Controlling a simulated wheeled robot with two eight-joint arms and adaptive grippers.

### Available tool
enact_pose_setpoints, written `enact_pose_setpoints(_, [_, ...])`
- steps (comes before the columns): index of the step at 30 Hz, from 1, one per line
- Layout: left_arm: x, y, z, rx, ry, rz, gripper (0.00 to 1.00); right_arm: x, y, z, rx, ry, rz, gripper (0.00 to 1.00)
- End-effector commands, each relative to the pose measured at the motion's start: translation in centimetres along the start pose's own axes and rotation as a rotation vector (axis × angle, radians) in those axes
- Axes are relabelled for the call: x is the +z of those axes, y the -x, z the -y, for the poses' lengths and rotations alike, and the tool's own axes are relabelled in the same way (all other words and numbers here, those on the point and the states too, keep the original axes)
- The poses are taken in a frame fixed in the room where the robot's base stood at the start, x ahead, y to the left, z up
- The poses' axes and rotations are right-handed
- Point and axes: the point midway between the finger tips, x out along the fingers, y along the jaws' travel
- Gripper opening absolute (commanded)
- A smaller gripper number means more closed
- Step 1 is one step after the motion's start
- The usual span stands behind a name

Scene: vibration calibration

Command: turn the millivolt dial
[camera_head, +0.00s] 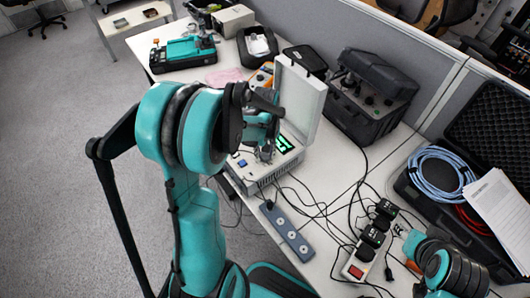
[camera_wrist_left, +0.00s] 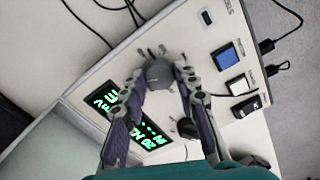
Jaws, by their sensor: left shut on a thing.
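The millivolt dial is a dark round knob (camera_wrist_left: 158,71) on the light panel of a grey instrument (camera_wrist_left: 185,45). In the left wrist view, the two fingers of my left gripper (camera_wrist_left: 160,79) stand on either side of the knob and are shut on it. A smaller dark knob (camera_wrist_left: 187,128) and a green-lit display (camera_wrist_left: 128,112) are close by, the display partly hidden by a finger. In the head view, the instrument (camera_head: 262,176) stands on the desk with its lid up. My left gripper (camera_head: 264,150) reaches down to its panel and hides the dial there.
A black case (camera_head: 368,97) stands behind the instrument. A grey power strip (camera_head: 287,232), another strip with black adapters (camera_head: 358,262) and loose cables lie in front and to the right. An open case with blue cable (camera_head: 432,172) is at the right.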

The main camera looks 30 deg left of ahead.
Motion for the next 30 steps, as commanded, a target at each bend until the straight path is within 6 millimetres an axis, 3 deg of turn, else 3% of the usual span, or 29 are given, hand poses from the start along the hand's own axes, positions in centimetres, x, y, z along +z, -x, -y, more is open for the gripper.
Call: enact_pose_setpoints(30, [-0.02, 0.00, -0.01, 0.000, -0.963, -0.001, 0.01, -0.13, 0.18, 0.00, 0.000, 0.000, 0.000, 0.42])
